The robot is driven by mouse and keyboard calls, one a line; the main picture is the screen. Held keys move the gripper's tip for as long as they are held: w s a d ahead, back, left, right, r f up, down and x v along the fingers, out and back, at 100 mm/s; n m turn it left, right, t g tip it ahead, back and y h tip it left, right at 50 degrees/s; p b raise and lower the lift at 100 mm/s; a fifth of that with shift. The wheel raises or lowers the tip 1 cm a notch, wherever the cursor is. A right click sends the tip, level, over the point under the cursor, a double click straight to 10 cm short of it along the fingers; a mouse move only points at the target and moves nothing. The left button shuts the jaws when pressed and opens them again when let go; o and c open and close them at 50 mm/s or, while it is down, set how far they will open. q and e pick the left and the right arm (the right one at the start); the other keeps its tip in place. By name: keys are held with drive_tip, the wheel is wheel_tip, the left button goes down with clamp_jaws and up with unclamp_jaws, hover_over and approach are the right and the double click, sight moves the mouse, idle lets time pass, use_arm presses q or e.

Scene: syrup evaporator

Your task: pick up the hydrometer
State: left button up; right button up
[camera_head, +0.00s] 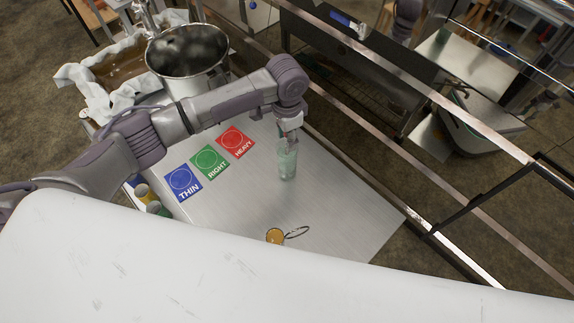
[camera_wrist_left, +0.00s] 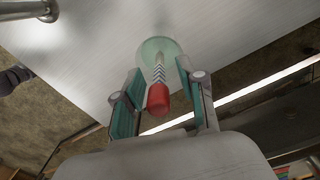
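The hydrometer shows in the left wrist view as a striped stem with a red top (camera_wrist_left: 158,99). It stands in a clear greenish glass cylinder (camera_head: 287,163), whose round end also shows in the wrist view (camera_wrist_left: 155,46). The cylinder is upright on the metal table (camera_head: 225,225). My left gripper (camera_head: 289,128) is above the cylinder, pointing down. In the wrist view my left gripper (camera_wrist_left: 161,103) is open, with the red top between its teal finger pads and a gap on each side. My right gripper is not in view.
Blue THIN (camera_head: 183,182), green RIGHT (camera_head: 210,161) and red HEAVY (camera_head: 236,142) cards lie left of the cylinder. A steel pot (camera_head: 188,55) stands at the back left. A small amber cup (camera_head: 275,236) stands near the front. A metal rail (camera_head: 385,195) runs along the right.

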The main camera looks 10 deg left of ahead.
use_arm(q)
clamp_jaws()
drive_tip(key=shift+r, duration=0.2)
